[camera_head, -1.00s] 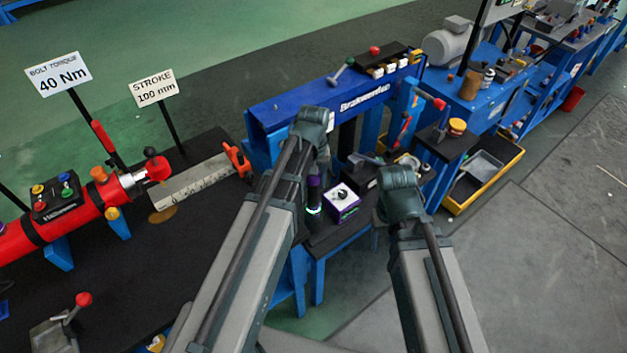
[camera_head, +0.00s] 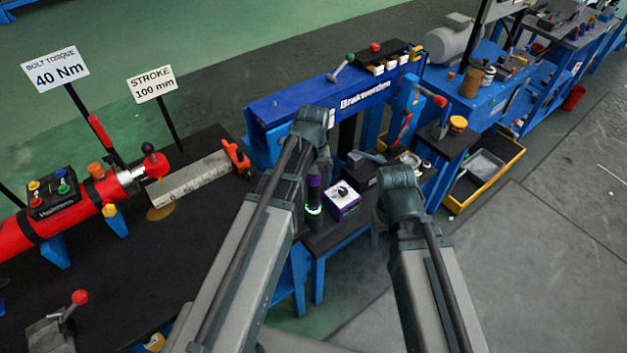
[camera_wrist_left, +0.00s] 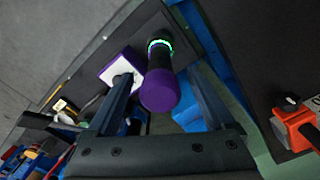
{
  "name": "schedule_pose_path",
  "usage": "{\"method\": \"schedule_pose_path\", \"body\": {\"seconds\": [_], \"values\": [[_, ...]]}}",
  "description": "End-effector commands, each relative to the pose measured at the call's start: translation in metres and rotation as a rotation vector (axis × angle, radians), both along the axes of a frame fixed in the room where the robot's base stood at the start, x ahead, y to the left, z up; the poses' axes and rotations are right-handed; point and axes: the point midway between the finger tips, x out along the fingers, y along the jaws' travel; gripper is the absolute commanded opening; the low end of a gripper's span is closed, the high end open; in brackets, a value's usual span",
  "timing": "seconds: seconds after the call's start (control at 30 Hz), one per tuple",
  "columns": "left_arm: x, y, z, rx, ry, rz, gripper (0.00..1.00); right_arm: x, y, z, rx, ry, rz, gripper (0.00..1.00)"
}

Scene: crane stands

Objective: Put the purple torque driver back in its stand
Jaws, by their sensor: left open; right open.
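The purple torque driver (camera_head: 313,187) stands beside my left arm in the head view, with a glowing green ring near its lower part. In the left wrist view, its purple cap (camera_wrist_left: 160,91) faces the camera and its black shaft runs away through the green ring. My left gripper (camera_wrist_left: 162,78) is open, its two fingers on either side of the driver with gaps showing. Its fingers are hidden by my arm in the head view. I cannot make out a separate stand around the driver's base. My right arm reaches in, but its gripper fingers are not visible.
A purple box with a white top and dial (camera_head: 342,201) stands close beside the driver on a small dark table. A blue press beam (camera_head: 335,97) lies behind. A red cylinder machine (camera_head: 75,212) is at left. Grey floor is clear at right.

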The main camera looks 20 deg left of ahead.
Motion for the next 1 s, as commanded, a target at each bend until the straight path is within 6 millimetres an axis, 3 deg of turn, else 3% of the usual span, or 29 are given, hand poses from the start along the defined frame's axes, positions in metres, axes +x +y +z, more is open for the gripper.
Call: {"method": "schedule_pose_path", "body": {"seconds": [0.23,0.8,1.0], "values": [[0.0,0.0,0.008,0.0,0.0,0.0,0.87,0.0,0.0,0.008,0.0,0.0,0.0,0.62],[0.0,0.0,0.051,0.0,0.0,0.0,0.87,0.0,0.0,0.051,0.0,0.0,0.0,0.62],[0.0,0.0,0.05,0.0,0.0,0.0,0.87,0.0,0.0,0.05,0.0,0.0,0.0,0.62]]}}
